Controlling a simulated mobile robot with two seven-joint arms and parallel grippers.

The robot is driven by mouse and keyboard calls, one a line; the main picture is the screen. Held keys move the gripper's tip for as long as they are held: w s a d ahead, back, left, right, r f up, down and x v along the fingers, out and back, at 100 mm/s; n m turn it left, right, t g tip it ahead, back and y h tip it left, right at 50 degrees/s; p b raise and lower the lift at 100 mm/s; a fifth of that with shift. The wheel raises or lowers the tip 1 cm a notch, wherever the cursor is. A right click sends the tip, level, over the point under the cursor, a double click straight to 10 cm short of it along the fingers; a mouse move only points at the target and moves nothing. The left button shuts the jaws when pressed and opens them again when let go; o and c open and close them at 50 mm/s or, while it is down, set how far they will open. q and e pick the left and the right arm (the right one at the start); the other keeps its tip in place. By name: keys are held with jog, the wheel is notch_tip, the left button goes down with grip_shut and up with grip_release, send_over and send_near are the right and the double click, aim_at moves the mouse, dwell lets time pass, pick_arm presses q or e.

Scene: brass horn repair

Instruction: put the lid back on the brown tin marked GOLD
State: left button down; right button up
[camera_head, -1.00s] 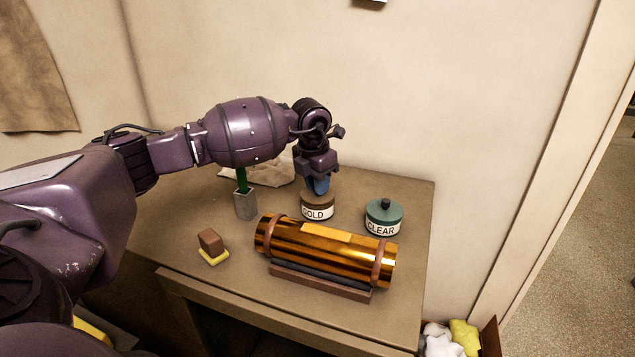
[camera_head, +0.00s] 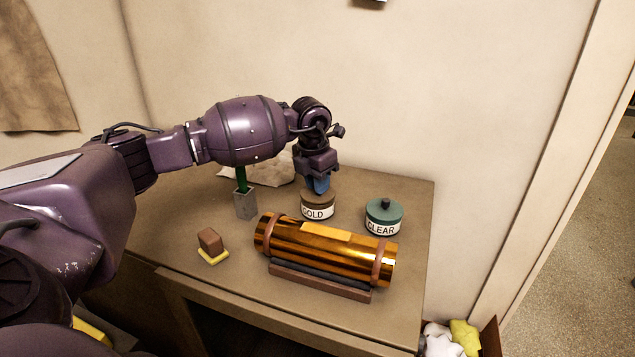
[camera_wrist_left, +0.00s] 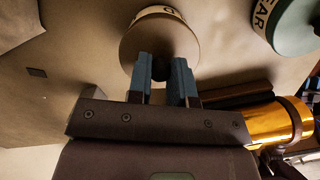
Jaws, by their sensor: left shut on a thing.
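The brown tin marked GOLD (camera_head: 317,212) stands upright on the table behind the brass tube. Its brown lid (camera_wrist_left: 158,32) shows in the left wrist view, with a dark round knob (camera_wrist_left: 161,68). My left gripper (camera_head: 319,188) points down over the tin. In the left wrist view its blue fingers (camera_wrist_left: 162,72) are shut on the knob. The lid appears to sit on top of the tin; whether it is fully seated I cannot tell. The fingers hide part of the lid in the head view. My right gripper is not in view.
A green-lidded tin marked CLEAR (camera_head: 383,217) stands to the right. A shiny brass tube (camera_head: 325,250) lies in a cradle in front. A grey holder (camera_head: 245,204), a brown block on a yellow base (camera_head: 211,246) and a crumpled cloth (camera_head: 270,172) are to the left.

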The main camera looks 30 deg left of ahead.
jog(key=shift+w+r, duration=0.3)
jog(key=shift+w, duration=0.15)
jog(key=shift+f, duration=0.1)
pick_arm(q)
jog(key=shift+f, duration=0.1)
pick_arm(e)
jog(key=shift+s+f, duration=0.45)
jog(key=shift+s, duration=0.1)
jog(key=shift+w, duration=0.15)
